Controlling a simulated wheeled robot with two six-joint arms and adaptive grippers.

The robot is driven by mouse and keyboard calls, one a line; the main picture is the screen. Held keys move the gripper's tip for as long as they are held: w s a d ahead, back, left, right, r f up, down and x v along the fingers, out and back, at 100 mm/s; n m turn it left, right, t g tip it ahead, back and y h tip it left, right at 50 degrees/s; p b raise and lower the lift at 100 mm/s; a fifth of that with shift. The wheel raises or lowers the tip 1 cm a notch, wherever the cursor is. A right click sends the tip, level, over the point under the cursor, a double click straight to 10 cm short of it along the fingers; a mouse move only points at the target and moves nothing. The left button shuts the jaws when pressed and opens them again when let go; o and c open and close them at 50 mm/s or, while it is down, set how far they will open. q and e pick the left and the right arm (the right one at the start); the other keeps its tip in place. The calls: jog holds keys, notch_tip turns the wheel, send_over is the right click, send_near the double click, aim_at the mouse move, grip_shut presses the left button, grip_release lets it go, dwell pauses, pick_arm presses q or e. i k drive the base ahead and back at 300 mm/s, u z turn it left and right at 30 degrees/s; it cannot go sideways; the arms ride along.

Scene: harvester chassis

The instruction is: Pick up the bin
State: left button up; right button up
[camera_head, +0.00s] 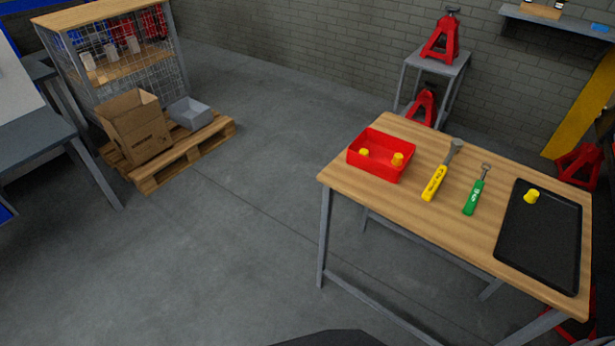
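A red open bin (368,168) sits upright on the far left corner area of the wooden workbench (350,187). A smaller grey open bin (189,113) stands on a wooden pallet on the floor at the upper left.
A yellow-handled tool (434,183), a green-handled tool (474,197) and a black tray (540,248) holding a yellow piece (531,196) lie right of the red bin. A cardboard box (137,127) stands on the pallet (192,152). The floor (230,240) left of the workbench is clear.

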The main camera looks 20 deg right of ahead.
aim_at(382, 147)
jog(key=k, duration=0.35)
jog(key=u, duration=1)
jog(key=i, duration=1.1)
jog(key=z, duration=1.1)
jog(key=i, duration=0.65)
jog(key=z, duration=0.8)
